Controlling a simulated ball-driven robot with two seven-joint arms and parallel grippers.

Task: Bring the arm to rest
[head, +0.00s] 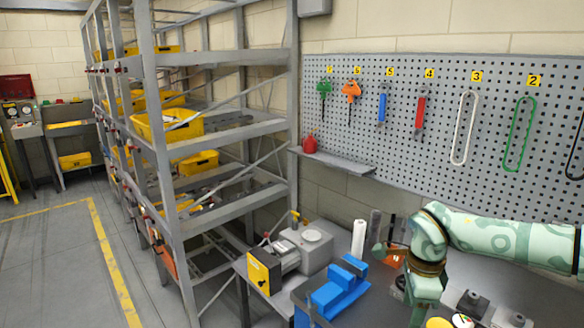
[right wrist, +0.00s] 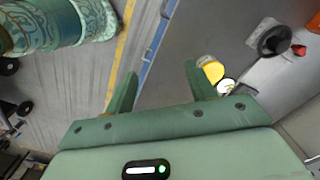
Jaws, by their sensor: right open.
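My right arm (head: 490,235) is pale green with a pattern. In the head view it comes in from the right and bends down at the elbow over the workbench; its gripper is not visible there. In the right wrist view my right gripper (right wrist: 160,85) shows two green fingers spread apart with nothing between them. The fingers show against the floor and the edge of a grey surface (right wrist: 198,32). My left gripper is in neither view.
A blue vise (head: 340,290), a yellow-fronted machine (head: 268,272) and a white roll (head: 358,240) stand near the arm. Behind is a pegboard (head: 450,130) with hanging tools. A yellow round item (right wrist: 211,68) is beside the right finger. A shelf rack (head: 215,130) stands left; floor beyond is clear.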

